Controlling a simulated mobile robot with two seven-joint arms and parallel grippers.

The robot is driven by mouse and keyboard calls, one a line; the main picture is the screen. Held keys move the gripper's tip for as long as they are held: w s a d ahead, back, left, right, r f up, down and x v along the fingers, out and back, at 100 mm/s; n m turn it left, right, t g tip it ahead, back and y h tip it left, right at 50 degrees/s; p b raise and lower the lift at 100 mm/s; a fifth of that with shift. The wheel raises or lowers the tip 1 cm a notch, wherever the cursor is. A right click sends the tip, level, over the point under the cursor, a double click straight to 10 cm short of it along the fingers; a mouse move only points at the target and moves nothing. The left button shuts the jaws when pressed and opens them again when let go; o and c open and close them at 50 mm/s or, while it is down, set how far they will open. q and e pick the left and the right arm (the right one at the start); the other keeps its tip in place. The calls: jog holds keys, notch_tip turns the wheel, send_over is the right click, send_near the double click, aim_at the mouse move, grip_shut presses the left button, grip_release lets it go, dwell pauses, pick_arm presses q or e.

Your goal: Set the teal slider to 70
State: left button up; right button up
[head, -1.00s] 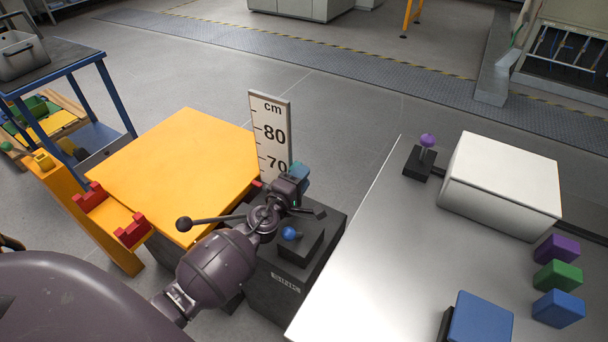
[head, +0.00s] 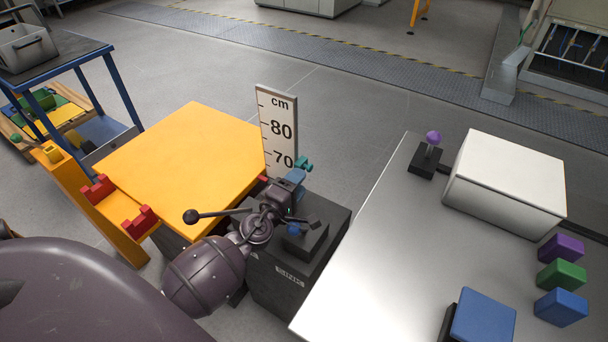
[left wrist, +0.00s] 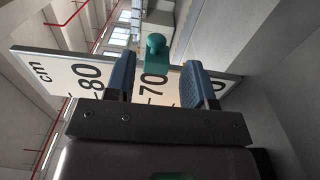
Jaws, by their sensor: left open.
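The teal slider (head: 303,164) sits at the right edge of the white upright scale board (head: 278,128), about level with the 70 label. In the left wrist view its round teal knob (left wrist: 155,43) and teal body lie beyond and between the fingers, close to the 70. My left gripper (left wrist: 158,66) is open, with one blue-grey finger on each side of the slider, apart from it as far as I can see. In the head view the left gripper (head: 295,178) is just below the slider. The exact mark is hidden. My right gripper is not in view.
A dark box with a blue-knobbed control (head: 294,229) stands under my left gripper. A metal table (head: 390,255) at right holds a purple-knobbed joystick (head: 432,138), a white box and coloured blocks.

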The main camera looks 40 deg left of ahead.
pick_arm(q)
jog(key=s, duration=0.7)
jog(key=shift+s+d, duration=0.2)
jog(key=shift+s, duration=0.05)
